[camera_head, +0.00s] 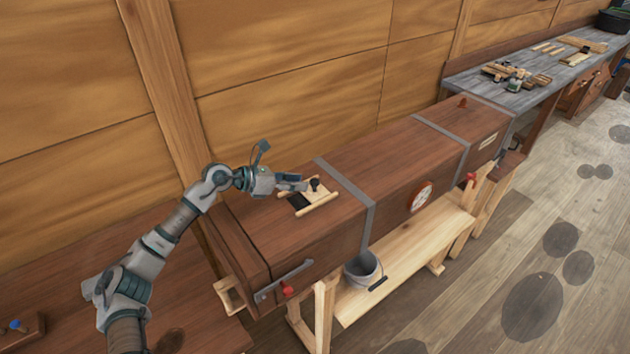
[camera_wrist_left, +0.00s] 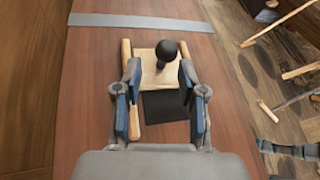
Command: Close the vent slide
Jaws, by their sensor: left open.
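The vent slide (camera_wrist_left: 157,70) is a pale wooden plate with a black knob (camera_wrist_left: 167,50), set between two pale rails on top of the long brown wooden box (camera_head: 390,158). In the head view the vent slide (camera_head: 322,191) lies near the box's left end. A dark opening (camera_wrist_left: 165,106) shows beside the plate, on the near side in the wrist view. My left gripper (camera_wrist_left: 156,95) is open, its fingers above the slide and opening, with the knob just beyond the fingertips. In the head view my left gripper (camera_head: 300,184) is close to the knob. My right gripper is not in view.
Grey metal bands cross the box. A grey bucket (camera_head: 363,268) stands below on a wooden trestle shelf. A grey workbench (camera_head: 520,90) with wooden pieces is at the back right. A wooden wall runs behind.

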